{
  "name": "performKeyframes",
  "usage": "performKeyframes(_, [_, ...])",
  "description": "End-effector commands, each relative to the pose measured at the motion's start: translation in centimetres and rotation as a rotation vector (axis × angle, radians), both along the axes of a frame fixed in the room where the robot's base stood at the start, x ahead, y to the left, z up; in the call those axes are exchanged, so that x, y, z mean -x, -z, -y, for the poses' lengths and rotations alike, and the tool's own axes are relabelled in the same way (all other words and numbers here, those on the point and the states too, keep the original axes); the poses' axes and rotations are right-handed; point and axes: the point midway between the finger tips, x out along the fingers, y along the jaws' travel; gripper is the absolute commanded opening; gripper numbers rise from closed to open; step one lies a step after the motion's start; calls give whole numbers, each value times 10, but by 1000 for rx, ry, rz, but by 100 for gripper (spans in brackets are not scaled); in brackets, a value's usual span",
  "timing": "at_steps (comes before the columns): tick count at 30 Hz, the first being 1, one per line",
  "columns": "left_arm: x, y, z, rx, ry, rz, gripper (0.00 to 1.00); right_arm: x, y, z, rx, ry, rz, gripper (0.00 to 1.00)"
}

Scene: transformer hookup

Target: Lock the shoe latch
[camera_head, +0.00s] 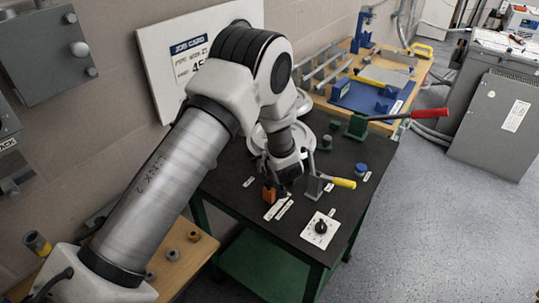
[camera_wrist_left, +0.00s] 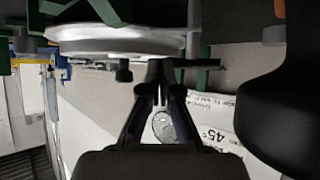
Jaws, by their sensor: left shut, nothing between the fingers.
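My left gripper (camera_head: 284,188) is over the dark bench top, between a small orange block (camera_head: 269,195) and a grey upright lever with a yellow handle (camera_head: 341,183). In the left wrist view its fingers (camera_wrist_left: 160,88) are together and empty. A pale round disc (camera_head: 262,138), partly hidden by my arm, lies behind the gripper; a large disc also shows in the wrist view (camera_wrist_left: 115,43), with a small black knob (camera_wrist_left: 124,72) near the fingertips. No part is clearly readable as the shoe latch. Contact with the gripper cannot be told. My right gripper is out of view.
A red-handled lever (camera_head: 425,114) reaches past the bench's right edge. A blue knob (camera_head: 361,170) and a dial on a white plate (camera_head: 320,228) sit on the bench top. A job card board (camera_head: 180,30) stands at the wall. Open floor (camera_head: 440,230) lies to the right.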

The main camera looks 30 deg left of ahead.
Motion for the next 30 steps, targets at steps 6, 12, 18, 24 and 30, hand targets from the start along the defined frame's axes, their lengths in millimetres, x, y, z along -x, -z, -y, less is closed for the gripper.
performKeyframes(6, [-7,0,-3,0,-1,0,0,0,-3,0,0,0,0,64])
performKeyframes(12, [-7,0,-3,-1,1,-1,0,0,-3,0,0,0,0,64])
performKeyframes(18, [-5,0,-7,-1,0,-1,0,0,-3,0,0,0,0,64])
performKeyframes(24, [2,0,-15,0,-1,-1,0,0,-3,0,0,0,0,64])
performKeyframes(30, [3,0,-16,0,-1,0,0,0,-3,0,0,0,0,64])
